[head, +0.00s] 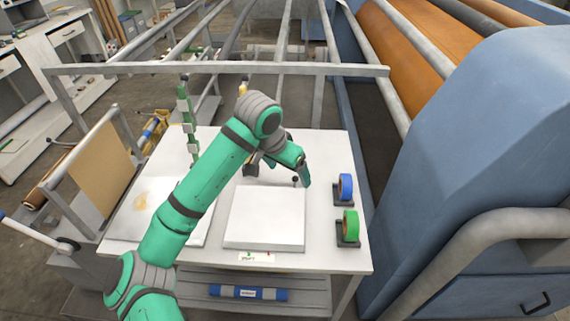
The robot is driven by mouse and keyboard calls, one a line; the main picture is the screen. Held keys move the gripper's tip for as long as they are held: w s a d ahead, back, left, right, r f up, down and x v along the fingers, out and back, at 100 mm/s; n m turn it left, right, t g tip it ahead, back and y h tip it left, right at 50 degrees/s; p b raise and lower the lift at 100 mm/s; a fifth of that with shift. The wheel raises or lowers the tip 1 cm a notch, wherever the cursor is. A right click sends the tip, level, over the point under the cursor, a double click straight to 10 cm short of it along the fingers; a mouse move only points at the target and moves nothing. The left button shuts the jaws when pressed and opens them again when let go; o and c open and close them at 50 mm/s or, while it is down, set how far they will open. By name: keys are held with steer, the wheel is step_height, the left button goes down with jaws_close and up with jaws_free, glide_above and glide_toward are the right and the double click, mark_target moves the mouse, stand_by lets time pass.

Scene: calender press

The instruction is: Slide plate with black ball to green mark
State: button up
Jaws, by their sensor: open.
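A square white plate (265,220) lies flat on the white table, right of the middle. A small black ball (295,179) on a short stem shows at its far edge. My gripper (304,176) is right beside the ball, at the end of my green arm. The fingers are small and partly hidden by my wrist, and I cannot tell whether they touch the ball. The gripper is open. A small white label strip (257,257) at the table's front edge carries a small green mark (250,254) and a red mark (269,255).
Blue tape (346,187) and green tape (350,226) rolls stand on dark holders to the right. A second, stained white plate (150,200) lies left, partly behind my arm. A metal rail (220,68) crosses above the table. The blue press (480,150) stands close on the right.

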mark_target(295, 184)
steer(key=x, duration=0.6)
steer(key=shift+d+f, duration=0.2)
steer(key=shift+d, duration=0.1)
steer(key=shift+w+a+f, duration=0.2)
steer(key=shift+f, duration=0.35)
steer(key=shift+d+f, duration=0.1)
